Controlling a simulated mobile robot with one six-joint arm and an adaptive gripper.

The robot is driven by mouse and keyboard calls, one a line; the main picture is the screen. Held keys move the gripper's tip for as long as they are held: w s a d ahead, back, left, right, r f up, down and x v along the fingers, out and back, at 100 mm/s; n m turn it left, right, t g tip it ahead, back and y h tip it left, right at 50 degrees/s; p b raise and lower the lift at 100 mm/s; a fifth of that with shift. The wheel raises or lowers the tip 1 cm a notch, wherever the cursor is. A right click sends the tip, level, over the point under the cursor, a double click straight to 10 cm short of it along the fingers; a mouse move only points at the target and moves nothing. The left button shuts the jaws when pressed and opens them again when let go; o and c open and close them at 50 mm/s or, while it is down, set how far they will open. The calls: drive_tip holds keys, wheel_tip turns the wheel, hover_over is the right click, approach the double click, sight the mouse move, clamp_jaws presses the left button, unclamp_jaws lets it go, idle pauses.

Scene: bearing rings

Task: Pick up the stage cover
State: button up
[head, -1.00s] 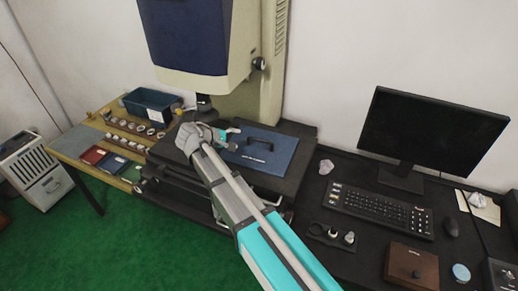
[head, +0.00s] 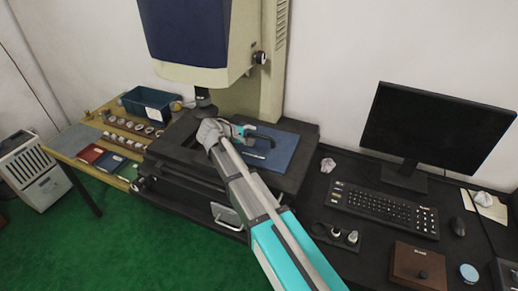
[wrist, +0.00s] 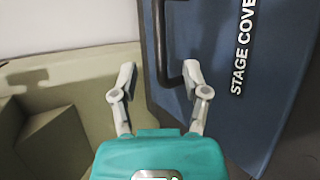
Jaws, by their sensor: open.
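The stage cover (head: 280,153) is a flat blue panel with a black handle, lying on the dark stage of the measuring machine. In the wrist view the cover (wrist: 211,40) fills the right side, with white "STAGE COVER" lettering. Its black handle (wrist: 160,45) shows between the lines of my two fingers, closer to the right finger. My gripper (wrist: 161,75) is open and empty, with its fingers apart. In the head view my gripper (head: 243,132) is at the left end of the handle; the arm hides part of the cover. I cannot tell whether the fingers are down around the handle.
The machine's beige column and dark-blue head (head: 185,35) rise behind and left of the cover. A wooden table with a blue bin (head: 150,104) and rings is at left. A keyboard (head: 383,208), monitor (head: 436,125) and brown box (head: 417,267) are on the right desk.

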sight(258, 136)
drive_tip(key=shift+w+d+f, duration=0.1)
drive_tip(key=shift+w+d, duration=0.05)
drive_tip(key=shift+b+x, duration=1.35)
drive_tip(key=shift+x, duration=1.2)
drive_tip(key=shift+c, duration=0.3)
clamp_jaws()
